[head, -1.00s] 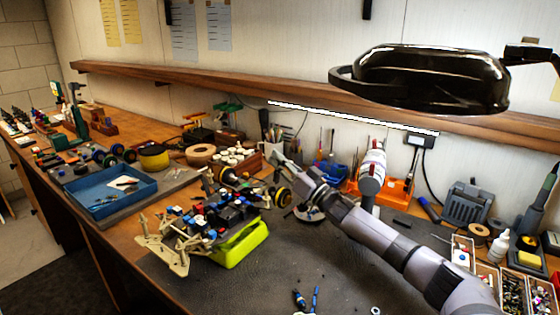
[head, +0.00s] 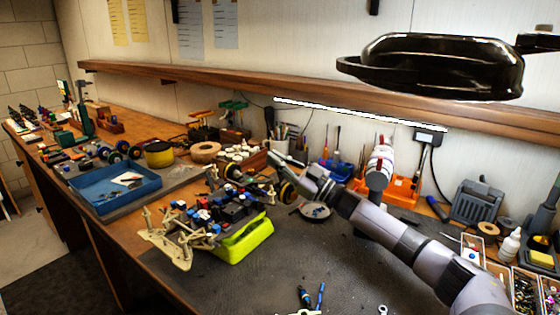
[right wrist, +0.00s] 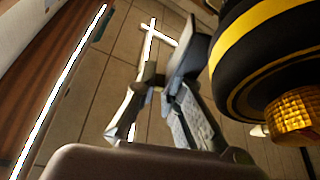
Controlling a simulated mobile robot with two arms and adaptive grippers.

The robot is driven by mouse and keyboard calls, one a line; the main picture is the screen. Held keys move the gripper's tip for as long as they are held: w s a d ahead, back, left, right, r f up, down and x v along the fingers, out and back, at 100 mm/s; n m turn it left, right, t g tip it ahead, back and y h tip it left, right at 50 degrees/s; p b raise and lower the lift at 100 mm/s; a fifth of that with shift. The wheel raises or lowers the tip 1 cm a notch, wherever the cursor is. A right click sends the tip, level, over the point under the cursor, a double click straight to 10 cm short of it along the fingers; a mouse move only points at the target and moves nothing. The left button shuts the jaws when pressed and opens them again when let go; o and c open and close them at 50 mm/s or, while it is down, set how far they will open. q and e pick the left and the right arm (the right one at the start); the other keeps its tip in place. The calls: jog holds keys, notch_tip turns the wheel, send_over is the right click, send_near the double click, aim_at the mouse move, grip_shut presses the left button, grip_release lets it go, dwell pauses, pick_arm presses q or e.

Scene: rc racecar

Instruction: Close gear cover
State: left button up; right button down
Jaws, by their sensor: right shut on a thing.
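The RC car chassis (head: 205,216), with red, blue and black parts, sits on a lime-green stand (head: 246,240). My right gripper (head: 280,166) is at the car's far right side, above a yellow-striped wheel (head: 287,192). In the right wrist view, my right gripper (right wrist: 155,90) is shut on a dark grey piece (right wrist: 198,45), which looks like the gear cover. How far the cover stands open cannot be told. The striped black tyre (right wrist: 262,50) is close beside the fingers there. My left gripper is not in view.
A blue tray (head: 115,188) lies left of the car. A small round dish (head: 316,211) is beneath my right arm. An orange tool stand (head: 400,190) and a pen cup (head: 281,145) stand behind. The dark mat (head: 270,275) in front is mostly clear.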

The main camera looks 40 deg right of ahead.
jog(key=shift+a+n, duration=0.15)
jog(key=shift+n, duration=0.35)
jog(key=c, duration=1.7)
grip_release()
